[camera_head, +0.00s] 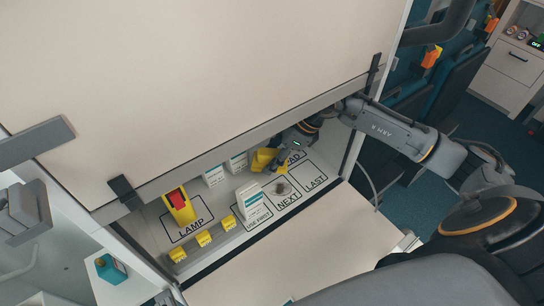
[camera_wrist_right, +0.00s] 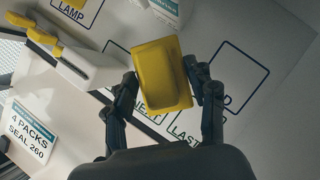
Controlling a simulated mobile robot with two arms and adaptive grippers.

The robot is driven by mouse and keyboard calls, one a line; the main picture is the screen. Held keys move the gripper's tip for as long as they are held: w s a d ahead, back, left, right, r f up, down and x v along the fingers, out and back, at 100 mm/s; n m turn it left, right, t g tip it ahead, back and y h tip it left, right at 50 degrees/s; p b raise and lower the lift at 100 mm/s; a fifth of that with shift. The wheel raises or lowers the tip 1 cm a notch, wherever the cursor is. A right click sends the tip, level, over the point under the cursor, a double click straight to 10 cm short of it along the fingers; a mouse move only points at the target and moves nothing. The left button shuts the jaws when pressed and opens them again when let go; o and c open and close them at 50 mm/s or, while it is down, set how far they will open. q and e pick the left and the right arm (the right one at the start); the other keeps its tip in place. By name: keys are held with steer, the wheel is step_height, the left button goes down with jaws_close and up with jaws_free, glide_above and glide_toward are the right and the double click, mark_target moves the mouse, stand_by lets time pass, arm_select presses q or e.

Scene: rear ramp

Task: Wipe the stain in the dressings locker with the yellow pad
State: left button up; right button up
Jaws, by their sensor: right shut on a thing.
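The yellow pad (camera_head: 263,159) is held inside the dressings locker (camera_head: 232,240), whose shelf has printed outlines. My right gripper (camera_head: 278,158) reaches in from the right and is shut on the pad. In the right wrist view, the pad (camera_wrist_right: 163,75) sits between the two fingers of the right gripper (camera_wrist_right: 160,88). A dark grey stain (camera_head: 282,187) lies on the shelf by the NEXT label, just right of and nearer than the pad. The stain is not clear in the wrist view, where the pad covers part of the shelf.
A white carton (camera_head: 252,203) stands just left of the stain. Two white boxes (camera_head: 214,176) stand behind it. A large pale panel (camera_head: 190,70) overhangs the shelf.

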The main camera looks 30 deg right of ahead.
steer(key=shift+w+r, duration=0.15)
steer(key=shift+r, duration=0.05)
steer(key=shift+f, duration=0.3)
steer(key=b, duration=0.3)
glide_above(266, 180)
steer(key=d, duration=0.2)
steer(key=f, duration=0.3)
steer(key=s+f, duration=0.1)
steer(key=shift+a+f, duration=0.15)
steer(key=shift+a, duration=0.1)
steer(key=shift+f, duration=0.5)
steer(key=shift+f+b, duration=1.05)
